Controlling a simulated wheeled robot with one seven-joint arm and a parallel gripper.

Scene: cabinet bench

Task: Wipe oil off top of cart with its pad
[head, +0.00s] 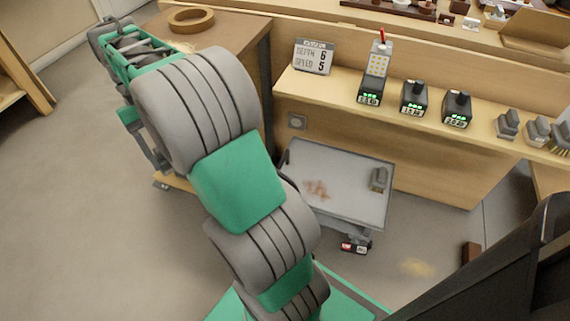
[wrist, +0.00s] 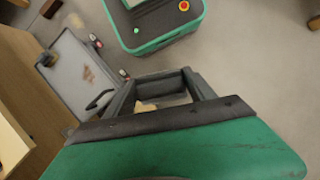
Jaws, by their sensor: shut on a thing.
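The cart (head: 345,165) has a flat grey top and stands on the floor against the bench; it also shows at the left of the wrist view (wrist: 68,78). A reddish-brown oil smear (head: 317,189) lies on the cart top, and shows in the wrist view (wrist: 88,75). My gripper (head: 113,30) is raised at the upper left, away from the cart. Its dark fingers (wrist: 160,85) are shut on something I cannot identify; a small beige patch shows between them.
A wooden ring (head: 191,19) lies on the bench near my gripper. The bench shelf holds a sign (head: 313,56), several black devices (head: 413,97) and grey blocks (head: 508,125). A brown block (head: 470,252) lies on the floor at right.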

